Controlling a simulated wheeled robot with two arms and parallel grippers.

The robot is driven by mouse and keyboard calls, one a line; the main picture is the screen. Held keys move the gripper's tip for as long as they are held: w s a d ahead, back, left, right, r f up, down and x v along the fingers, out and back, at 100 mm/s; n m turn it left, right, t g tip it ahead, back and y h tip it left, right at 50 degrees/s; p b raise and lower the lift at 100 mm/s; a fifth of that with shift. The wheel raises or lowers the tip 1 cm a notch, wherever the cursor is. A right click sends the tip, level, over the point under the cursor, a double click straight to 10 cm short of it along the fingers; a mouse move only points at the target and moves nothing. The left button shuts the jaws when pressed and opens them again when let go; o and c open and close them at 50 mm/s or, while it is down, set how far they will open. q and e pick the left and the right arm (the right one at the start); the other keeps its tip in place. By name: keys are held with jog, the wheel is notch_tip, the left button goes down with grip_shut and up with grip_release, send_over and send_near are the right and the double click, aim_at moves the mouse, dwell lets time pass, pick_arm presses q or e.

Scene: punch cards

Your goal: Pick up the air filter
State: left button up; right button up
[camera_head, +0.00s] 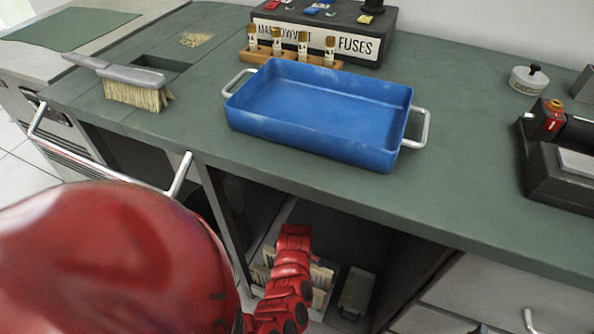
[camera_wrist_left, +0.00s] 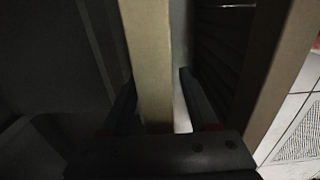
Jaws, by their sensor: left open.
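Pale beige slab-like pieces, which look like air filter frames (camera_head: 321,276), stand in the open compartment under the counter, partly covered by my red left arm. In the left wrist view a beige upright slab, likely the air filter (camera_wrist_left: 148,50), runs between the two dark fingers of my left gripper (camera_wrist_left: 158,82). The fingers are apart, one on each side of it. Whether either finger touches it is hard to tell. A second beige slab (camera_wrist_left: 275,70) stands to the right of the fingers. In the head view the left gripper itself is hidden. My right gripper is not in view.
A blue tray (camera_head: 320,105) with metal handles sits on the green counter (camera_head: 470,160). Behind it are a vial rack (camera_head: 290,57) and a fuse box (camera_head: 330,25). A brush (camera_head: 135,85) lies left. A box (camera_head: 355,291) is low in the compartment. Cabinet walls bound the arm.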

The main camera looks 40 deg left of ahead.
pick_arm(q)
grip_shut()
jog(key=shift+r, duration=0.1)
dwell(0.3)
jog(key=d+r+p, duration=0.1)
jog(key=r, duration=0.4)
jog(key=d+r+p, duration=0.1)
jog(key=r, duration=0.4)
jog(key=w+d+r+p, duration=0.1)
jog(key=d+r+p, duration=0.1)
jog(key=r, duration=0.3)
